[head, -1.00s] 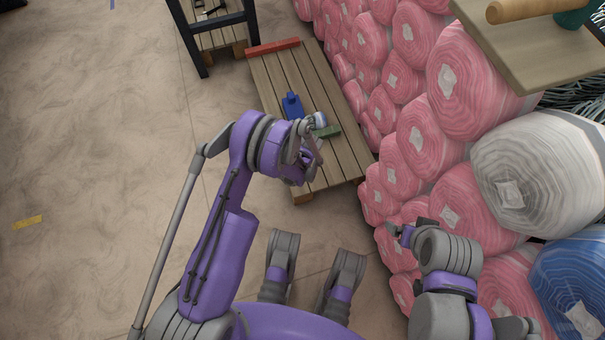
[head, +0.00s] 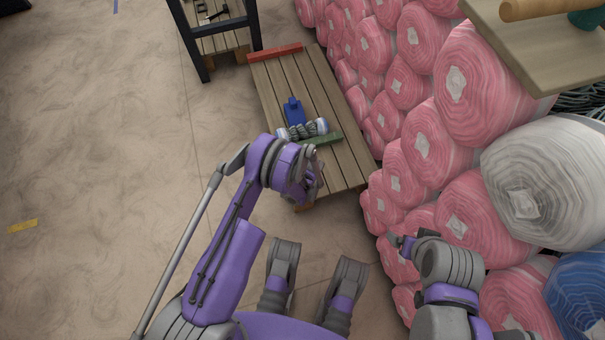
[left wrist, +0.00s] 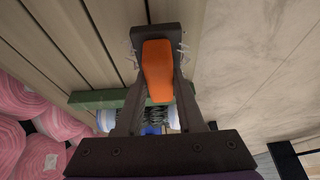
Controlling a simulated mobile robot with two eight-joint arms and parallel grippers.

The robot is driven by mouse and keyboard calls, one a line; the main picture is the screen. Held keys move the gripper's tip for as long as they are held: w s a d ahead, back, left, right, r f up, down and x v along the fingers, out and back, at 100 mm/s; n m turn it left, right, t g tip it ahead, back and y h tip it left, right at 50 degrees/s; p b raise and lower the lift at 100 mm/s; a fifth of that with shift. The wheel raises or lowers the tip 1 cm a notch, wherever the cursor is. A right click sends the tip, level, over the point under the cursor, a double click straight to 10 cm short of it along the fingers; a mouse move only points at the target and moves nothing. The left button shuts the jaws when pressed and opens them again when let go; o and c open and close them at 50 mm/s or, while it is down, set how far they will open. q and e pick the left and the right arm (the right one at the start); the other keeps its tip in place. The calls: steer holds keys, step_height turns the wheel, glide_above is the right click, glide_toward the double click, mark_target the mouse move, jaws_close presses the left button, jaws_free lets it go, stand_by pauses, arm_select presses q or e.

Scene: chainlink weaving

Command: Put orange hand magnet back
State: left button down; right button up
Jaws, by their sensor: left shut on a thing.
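The orange hand magnet (left wrist: 157,72) is held between the fingers of my left gripper (left wrist: 155,45) in the left wrist view. In the head view my left gripper (head: 314,165) is over the near part of the slatted wooden pallet (head: 345,172); the magnet cannot be made out there. My right gripper (head: 399,241) is in front of the pink rolls, away from the pallet; its jaw opening is too small to judge.
On the pallet are a blue tool (head: 293,107), a dark coiled piece with pale ends (head: 303,130), a green bar (head: 326,141) and a red bar (head: 275,52). Pink wrapped rolls (head: 408,165) line the right side. Open floor (head: 100,150) lies to the left.

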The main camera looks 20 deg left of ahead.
arm_select(q)
steer(key=shift+f+b, duration=0.35)
steer(key=shift+f, duration=1.4)
steer(key=shift+f, duration=0.1)
steer(key=shift+f, duration=0.15)
steer(key=c, duration=0.5)
jaws_free()
